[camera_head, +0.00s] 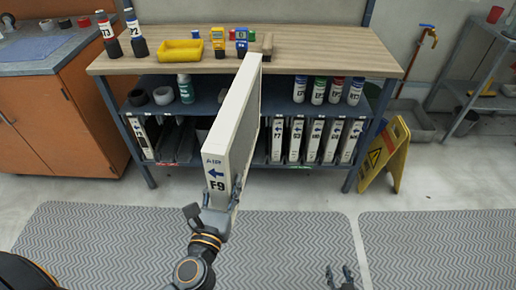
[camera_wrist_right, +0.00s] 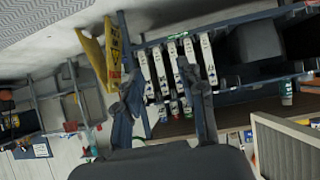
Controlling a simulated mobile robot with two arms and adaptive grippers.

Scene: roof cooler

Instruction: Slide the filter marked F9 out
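The filter marked F9 (camera_head: 215,168) is a tall white-framed panel with a blue left-pointing arrow. It stands upright in front of the bench, its narrow marked face towards me. My left gripper (camera_head: 228,200) is shut on its lower near end. The filter hides part of the lower shelf and bench behind it, and I cannot tell whether its far end is clear of the shelf. Its frame and grey face also show in the right wrist view (camera_wrist_right: 285,145). My right gripper (camera_head: 341,277) is open and empty, low at the right; its spread fingers show in the right wrist view (camera_wrist_right: 165,100).
The bench (camera_head: 330,55) carries a yellow tray (camera_head: 182,50) and small devices. Several other marked filters (camera_head: 315,142) stand in its lower shelf, bottles (camera_head: 318,91) above. A yellow wet-floor sign (camera_head: 385,155) stands at the right. The matted floor in front is free.

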